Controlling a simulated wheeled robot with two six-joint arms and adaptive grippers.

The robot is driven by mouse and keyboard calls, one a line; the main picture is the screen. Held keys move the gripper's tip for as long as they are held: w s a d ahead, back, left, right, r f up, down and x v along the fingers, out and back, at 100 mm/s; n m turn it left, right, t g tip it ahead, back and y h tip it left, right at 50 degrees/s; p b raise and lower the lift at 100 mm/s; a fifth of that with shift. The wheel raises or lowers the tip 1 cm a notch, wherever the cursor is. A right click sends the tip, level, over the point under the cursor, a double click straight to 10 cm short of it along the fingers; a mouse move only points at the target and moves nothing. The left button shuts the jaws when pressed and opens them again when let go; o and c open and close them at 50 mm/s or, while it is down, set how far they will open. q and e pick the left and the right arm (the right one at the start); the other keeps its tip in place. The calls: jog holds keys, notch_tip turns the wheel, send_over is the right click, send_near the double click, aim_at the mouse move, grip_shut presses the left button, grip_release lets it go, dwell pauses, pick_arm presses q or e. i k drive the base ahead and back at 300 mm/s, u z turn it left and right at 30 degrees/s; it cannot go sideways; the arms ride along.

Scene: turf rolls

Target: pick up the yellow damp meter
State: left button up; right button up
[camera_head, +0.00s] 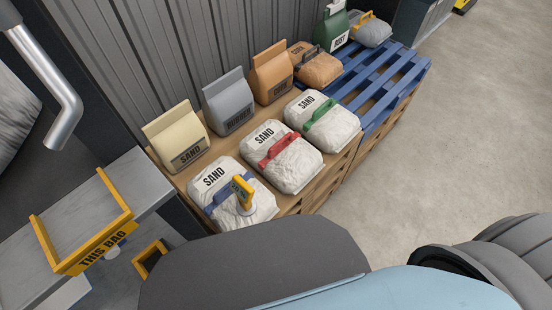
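The yellow damp meter (242,190) stands on the front-left white sand bag (210,175), which has a blue strap. The meter has a yellow upright body with a dark patch and a pale round foot resting on the bag. It leans slightly. Neither of my grippers shows in the head view.
White sand bags with red (283,158) and green (321,120) straps lie behind it on the wooden pallet. Upright bags line the corrugated wall. A blue pallet (395,75) stands beyond. A yellow frame labelled "THIS BAG" (100,235) is at left. The floor (430,150) at right is clear.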

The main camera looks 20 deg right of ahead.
aim_at(244, 197)
jog(key=u, duration=2.35)
jog(key=k, duration=1.95)
jog(key=z, duration=2)
jog(key=i, duration=0.5)
